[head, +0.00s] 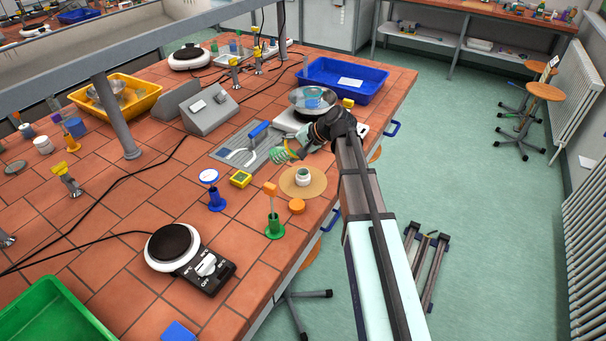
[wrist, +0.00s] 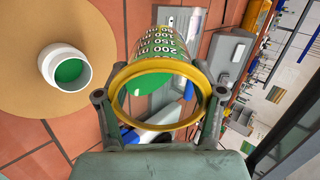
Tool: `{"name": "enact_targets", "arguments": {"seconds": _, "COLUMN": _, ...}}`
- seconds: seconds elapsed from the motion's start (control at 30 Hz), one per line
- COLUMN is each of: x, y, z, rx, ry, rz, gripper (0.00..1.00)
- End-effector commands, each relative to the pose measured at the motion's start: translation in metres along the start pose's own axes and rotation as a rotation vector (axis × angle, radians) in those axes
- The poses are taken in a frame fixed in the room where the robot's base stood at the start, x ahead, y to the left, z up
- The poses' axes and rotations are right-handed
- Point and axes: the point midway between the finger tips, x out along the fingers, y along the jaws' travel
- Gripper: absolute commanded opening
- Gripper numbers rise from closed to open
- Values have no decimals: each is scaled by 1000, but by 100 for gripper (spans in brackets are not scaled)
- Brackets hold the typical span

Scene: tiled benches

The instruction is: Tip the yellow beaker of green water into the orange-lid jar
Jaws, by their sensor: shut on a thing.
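My gripper (wrist: 155,100) is shut on the yellow-rimmed beaker (wrist: 122,78), a clear cup with white volume marks. Some green shows inside the beaker; how much is unclear. In the head view my gripper (head: 296,151) and the beaker (head: 281,155) are above the bench, just behind and left of the jar; the beaker looks tilted. The white jar (head: 303,180) stands open and upright on a round tan mat (head: 287,187). In the wrist view the jar (wrist: 83,54) has green liquid inside and is apart from the beaker. The orange lid (head: 297,206) lies on the tiles in front of the mat.
A green holder with an upright orange-topped tool (head: 274,228), a yellow box-shaped device (head: 240,179) and a blue stand (head: 216,196) are near the mat. A grey tray (head: 226,150) and a blue tub (head: 344,80) lie behind. A hotplate (head: 173,245) is at the front left.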

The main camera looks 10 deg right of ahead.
Motion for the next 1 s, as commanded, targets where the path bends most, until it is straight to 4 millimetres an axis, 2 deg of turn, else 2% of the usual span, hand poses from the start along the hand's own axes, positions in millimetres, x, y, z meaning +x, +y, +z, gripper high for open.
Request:
{"name": "enact_targets", "arguments": {"seconds": 0.03, "x": -4, "y": -6, "z": 0, "rx": 0, "ry": -2, "rz": 23, "gripper": 19}}
{"name": "enact_targets", "arguments": {"seconds": 0.37, "x": -1, "y": -1, "z": 0, "rx": 1, "ry": 1, "rz": 59, "gripper": 19}}
{"name": "enact_targets", "arguments": {"seconds": 0.6, "x": -5, "y": -9, "z": -1, "rx": -1, "ry": -1, "rz": 146, "gripper": 19}}
{"name": "enact_targets", "arguments": {"seconds": 0.8, "x": -3, "y": -6, "z": 0, "rx": 0, "ry": 0, "rz": 246, "gripper": 19}}
{"name": "enact_targets", "arguments": {"seconds": 1.0, "x": -2, "y": -3, "z": 0, "rx": 1, "ry": 1, "rz": 253, "gripper": 19}}
